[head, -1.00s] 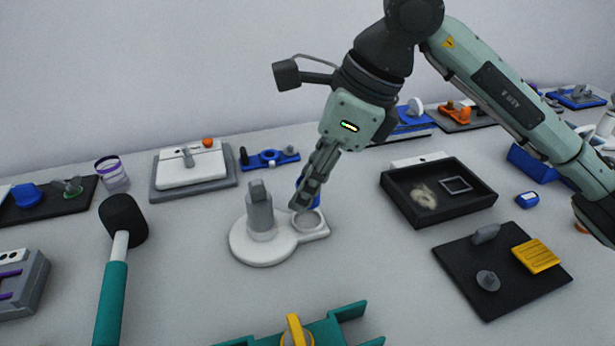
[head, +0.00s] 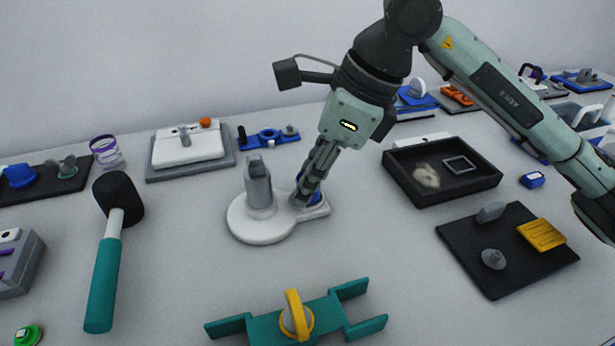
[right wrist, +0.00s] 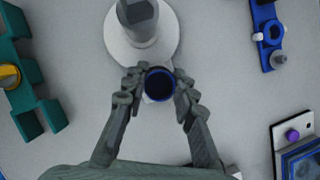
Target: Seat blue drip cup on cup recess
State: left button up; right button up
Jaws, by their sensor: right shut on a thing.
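The white base (head: 252,228) stands mid-table with a grey upright post (head: 258,185). Its cup recess is in the small lobe (head: 324,209) on its right side. My right gripper (head: 308,193) points down over this lobe, shut on the blue drip cup (head: 315,198), which mostly hides behind the fingers. In the right wrist view the cup (right wrist: 159,84) is an upright round cup with a blue rim and dark inside, between both fingertips (right wrist: 158,88). It covers the recess, so I cannot tell whether it is fully down. My left gripper is not in view.
A black tray (head: 398,190) and a black board (head: 470,262) lie to the right. A teal bracket (head: 262,330) with a yellow ring is in front. A teal-handled mallet (head: 105,275) lies left. A blue bracket (head: 268,138) is behind. The table around the base is clear.

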jog(key=shift+f, duration=0.15)
jog(key=o, duration=0.9)
jog(key=v, duration=1.2)
